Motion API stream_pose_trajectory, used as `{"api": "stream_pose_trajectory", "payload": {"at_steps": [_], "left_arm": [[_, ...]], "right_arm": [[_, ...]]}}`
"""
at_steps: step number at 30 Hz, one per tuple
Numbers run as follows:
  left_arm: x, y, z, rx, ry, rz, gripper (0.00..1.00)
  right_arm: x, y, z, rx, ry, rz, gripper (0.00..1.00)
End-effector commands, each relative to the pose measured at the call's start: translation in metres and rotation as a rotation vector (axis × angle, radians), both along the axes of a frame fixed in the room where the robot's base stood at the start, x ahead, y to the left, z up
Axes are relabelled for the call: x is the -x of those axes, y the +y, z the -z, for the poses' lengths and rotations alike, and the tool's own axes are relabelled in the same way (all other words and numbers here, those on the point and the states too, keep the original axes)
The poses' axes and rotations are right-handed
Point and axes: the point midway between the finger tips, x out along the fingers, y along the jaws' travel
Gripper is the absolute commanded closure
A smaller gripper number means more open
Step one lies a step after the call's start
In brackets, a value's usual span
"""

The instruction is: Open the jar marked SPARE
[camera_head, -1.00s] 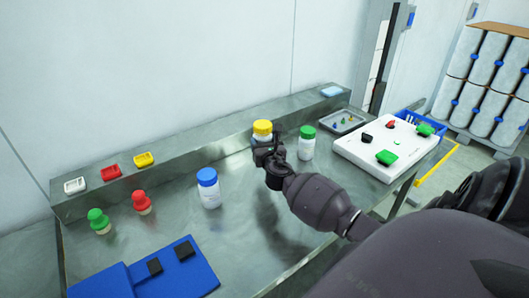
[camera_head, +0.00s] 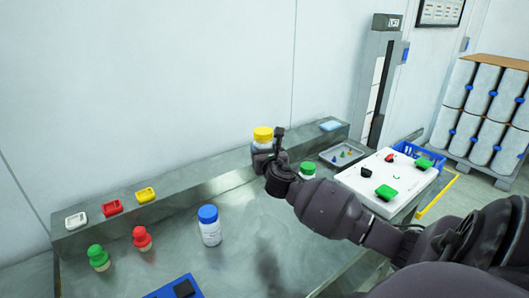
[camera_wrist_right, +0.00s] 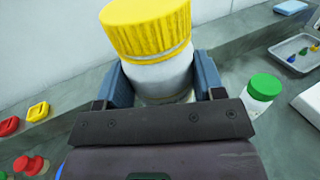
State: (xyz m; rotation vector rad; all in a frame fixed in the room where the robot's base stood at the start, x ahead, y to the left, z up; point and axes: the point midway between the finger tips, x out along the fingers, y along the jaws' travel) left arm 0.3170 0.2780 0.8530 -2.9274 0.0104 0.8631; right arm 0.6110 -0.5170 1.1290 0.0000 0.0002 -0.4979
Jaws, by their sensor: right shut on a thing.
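A white jar with a yellow lid (camera_head: 263,134) is held upright in my right gripper (camera_head: 265,157), above the steel bench. In the right wrist view the yellow lid (camera_wrist_right: 147,25) sits on the jar, and the gripper fingers (camera_wrist_right: 160,85) close on both sides of the white body below it. A white jar with a blue lid (camera_head: 209,226) stands on the bench to the left. A jar with a green lid (camera_head: 307,168) stands to the right, partly hidden by my arm; it shows also in the right wrist view (camera_wrist_right: 262,90). I cannot read SPARE on any jar. My left gripper is out of view.
Green (camera_head: 97,257) and red (camera_head: 142,238) knobbed pieces stand at the left of the bench (camera_head: 110,280). White, red and yellow small trays sit on the back ledge. A grey tray (camera_head: 330,160) and a white board (camera_head: 405,195) with several pieces lie at the right.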

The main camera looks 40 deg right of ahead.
Motion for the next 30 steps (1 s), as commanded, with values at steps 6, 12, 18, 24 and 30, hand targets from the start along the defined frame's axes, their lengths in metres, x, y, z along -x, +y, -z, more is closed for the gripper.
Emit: {"api": "stream_pose_trajectory", "payload": {"at_steps": [6,12,18,24,30], "left_arm": [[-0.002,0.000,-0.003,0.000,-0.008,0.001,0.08],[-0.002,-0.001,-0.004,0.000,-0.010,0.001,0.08],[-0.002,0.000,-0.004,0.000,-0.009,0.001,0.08],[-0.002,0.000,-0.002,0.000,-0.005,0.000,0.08],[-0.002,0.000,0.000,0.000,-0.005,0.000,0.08]], "right_arm": [[0.000,0.000,0.000,0.000,-0.001,0.000,0.74],[0.000,0.000,0.000,0.000,-0.001,0.000,0.80],[0.000,0.000,-0.001,0.000,-0.001,0.002,0.80],[0.002,0.033,-0.013,0.000,-0.001,-0.051,0.80],[0.018,0.117,-0.002,-0.005,0.000,-0.185,0.80]]}}
